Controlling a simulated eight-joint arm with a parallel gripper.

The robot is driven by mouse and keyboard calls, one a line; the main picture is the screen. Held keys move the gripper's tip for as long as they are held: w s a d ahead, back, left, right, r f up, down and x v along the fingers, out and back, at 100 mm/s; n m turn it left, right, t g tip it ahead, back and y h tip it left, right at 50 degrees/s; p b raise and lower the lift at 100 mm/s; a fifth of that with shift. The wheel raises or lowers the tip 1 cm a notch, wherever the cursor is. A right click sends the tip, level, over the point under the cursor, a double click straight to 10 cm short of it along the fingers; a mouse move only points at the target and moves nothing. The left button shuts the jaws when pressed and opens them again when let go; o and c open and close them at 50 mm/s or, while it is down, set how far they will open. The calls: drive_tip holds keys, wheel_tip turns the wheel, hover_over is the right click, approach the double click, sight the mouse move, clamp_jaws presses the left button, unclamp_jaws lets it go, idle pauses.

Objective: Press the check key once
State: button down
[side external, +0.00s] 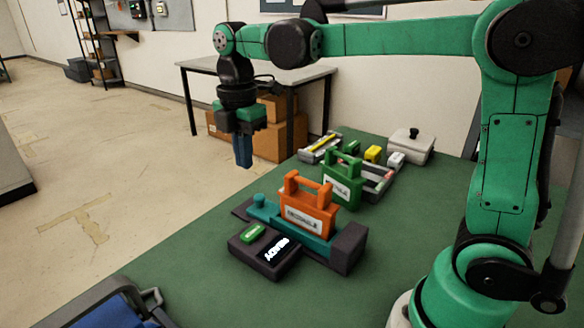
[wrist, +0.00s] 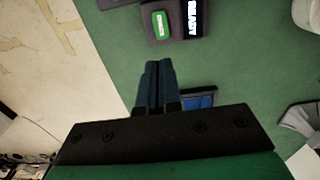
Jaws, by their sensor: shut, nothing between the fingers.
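The check key is most likely the green key (side external: 253,233) on top of a dark box (side external: 265,252), left of a lit display (side external: 279,250) that seems to read "READY". Its lettering is too small to read. The wrist view shows the green key (wrist: 160,24) and the display (wrist: 195,18) near the top edge. My gripper (side external: 243,163) points down with its blue fingers shut and empty. It hangs in the air well above the key's level, apart from the box. In the wrist view my gripper's fingertips (wrist: 158,65) appear below the key.
An orange handled block (side external: 305,208) stands in a teal and dark holder right behind the box. A green handled block (side external: 342,183), a tray and a white lidded pot (side external: 408,146) stand further back.

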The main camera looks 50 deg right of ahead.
sight(251, 232)
wheel_tip(251, 232, down, 14)
drive_tip(key=shift+f, duration=0.1)
idle(0.5)
drive_tip(key=shift+f, duration=0.9)
drive_tip(key=shift+r, duration=0.15)
wheel_tip(251, 232, up, 14)
drive_tip(key=shift+r, duration=0.25)
idle(0.5)
